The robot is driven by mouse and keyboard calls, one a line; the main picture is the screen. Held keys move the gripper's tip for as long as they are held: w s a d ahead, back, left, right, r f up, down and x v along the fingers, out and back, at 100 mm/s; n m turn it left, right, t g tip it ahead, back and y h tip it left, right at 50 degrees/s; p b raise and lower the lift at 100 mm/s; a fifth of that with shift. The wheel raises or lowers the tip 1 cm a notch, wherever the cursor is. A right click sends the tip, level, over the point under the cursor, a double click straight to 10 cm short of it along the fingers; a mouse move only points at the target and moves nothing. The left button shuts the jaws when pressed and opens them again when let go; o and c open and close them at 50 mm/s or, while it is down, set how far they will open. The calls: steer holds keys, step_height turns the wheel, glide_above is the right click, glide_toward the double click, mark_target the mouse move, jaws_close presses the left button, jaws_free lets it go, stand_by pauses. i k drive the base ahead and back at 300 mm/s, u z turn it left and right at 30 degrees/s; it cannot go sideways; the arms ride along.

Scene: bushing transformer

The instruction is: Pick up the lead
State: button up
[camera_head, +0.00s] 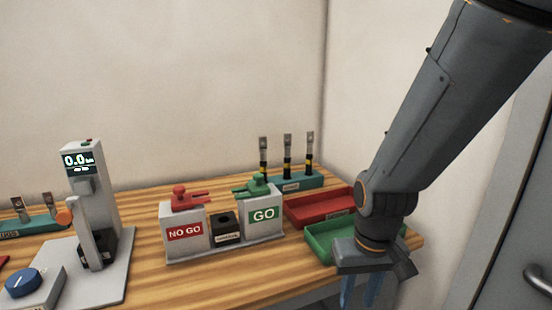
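Three upright dark pieces with yellow bands and flat metal tops stand in a teal rack (312,181) at the back right of the table. They look like the leads (287,158), but the rack's label is too small to read. My gripper (361,290) hangs at the table's front right, in front of and below the rack. Its two blue fingers point down and stand apart, with nothing visible between them. The fingertips are partly cut off by the frame's lower edge.
A red tray (305,212) and a green tray (318,245) lie between my gripper and the rack. The NO GO and GO gauge stand (185,232) is at the middle. A tester reading 0.0 (82,190) stands left. A wall closes the back.

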mark_target(309, 143)
steer(key=z, duration=0.5)
steer(key=k, duration=1.2)
steer(key=u, duration=0.1)
steer(key=i, duration=1.6)
steer(key=z, duration=0.65)
